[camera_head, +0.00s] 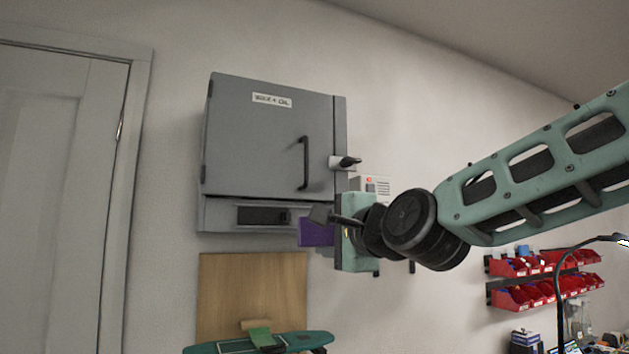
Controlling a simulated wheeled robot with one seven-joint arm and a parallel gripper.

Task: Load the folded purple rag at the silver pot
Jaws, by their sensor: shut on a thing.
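Part of the rag is hidden behind the fingers and the gripper body. The rag is in front of the cabinet's lower edge; I cannot tell whether it touches it. I see no silver pot in this view.
The grey cabinet (262,135) has a shut door with a black handle and a lower slot (264,215). A wooden board (251,290) stands below it, behind a green board (290,342). Red bins (530,297) and a lamp (575,260) are at right. A door (55,200) is at left.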

